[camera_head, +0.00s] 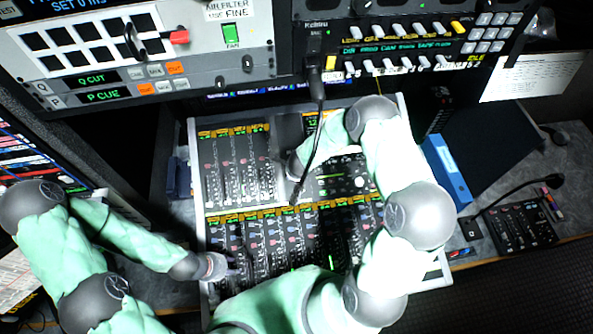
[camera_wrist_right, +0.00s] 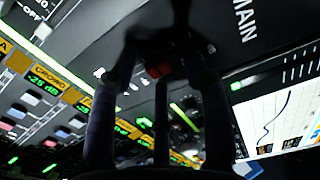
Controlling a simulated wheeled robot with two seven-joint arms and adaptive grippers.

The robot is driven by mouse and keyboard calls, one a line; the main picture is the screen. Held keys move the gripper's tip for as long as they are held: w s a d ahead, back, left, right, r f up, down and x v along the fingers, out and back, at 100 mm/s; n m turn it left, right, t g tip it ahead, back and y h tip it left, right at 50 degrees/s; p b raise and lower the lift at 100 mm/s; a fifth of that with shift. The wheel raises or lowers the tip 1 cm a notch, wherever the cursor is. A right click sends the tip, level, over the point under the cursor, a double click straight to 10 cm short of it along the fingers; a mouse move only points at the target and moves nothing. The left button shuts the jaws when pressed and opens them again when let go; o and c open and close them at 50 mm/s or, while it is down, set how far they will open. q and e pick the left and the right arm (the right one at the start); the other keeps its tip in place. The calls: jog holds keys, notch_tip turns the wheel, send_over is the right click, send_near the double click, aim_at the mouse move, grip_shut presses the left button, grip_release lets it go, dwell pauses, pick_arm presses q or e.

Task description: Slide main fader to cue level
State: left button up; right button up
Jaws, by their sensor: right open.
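The mixing console (camera_head: 204,205) lies below the racks in the head view, with fader rows at its front. In the right wrist view, the tilted close-up shows a dark panel lettered MAIN (camera_wrist_right: 244,24). A small red cap (camera_wrist_right: 159,70) shows there between the dark fingers of my right gripper (camera_wrist_right: 157,48); whether they touch it is unclear. My right gripper is open. In the head view its arm reaches over the console's right side. My left gripper (camera_head: 238,268) is low over the console's front-left faders; its fingers are too dark to read.
Racks with buttons and displays (camera_head: 140,50) overhang the back. A black cable (camera_head: 318,125) hangs over the console. A blue binder (camera_head: 446,172) stands to the right. A small keypad panel (camera_head: 520,228) with a gooseneck microphone (camera_head: 520,192) sits farther right.

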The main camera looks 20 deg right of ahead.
jog(key=v, duration=1.2)
jog(key=shift+f, duration=0.15)
